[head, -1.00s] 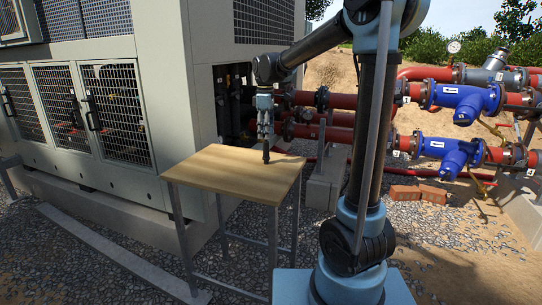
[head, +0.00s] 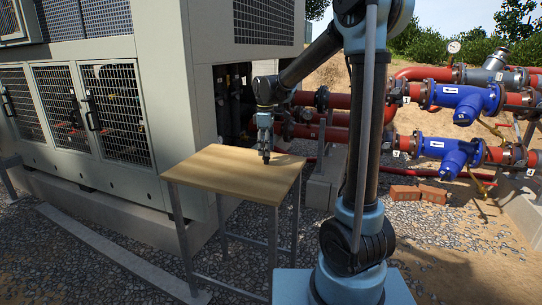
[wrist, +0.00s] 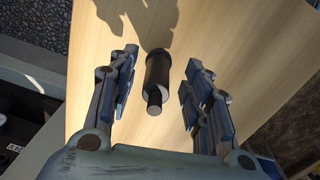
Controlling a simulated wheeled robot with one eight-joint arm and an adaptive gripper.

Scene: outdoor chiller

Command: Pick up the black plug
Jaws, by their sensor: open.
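The black plug (wrist: 158,75) stands on the wooden table (head: 215,170). In the wrist view it is a dark cylinder with a narrower, lighter tip, and it sits between the two open fingers of my gripper (wrist: 158,95), with a gap on each side. In the head view my gripper (head: 265,155) points down over the back right part of the tabletop. There the plug is mostly hidden by the fingers.
The table is otherwise bare. A grey chiller cabinet (head: 105,120) stands behind and left of it. Red pipes (head: 420,95) with blue valve bodies (head: 465,100) run at the right. Two bricks (head: 418,193) lie on the gravel.

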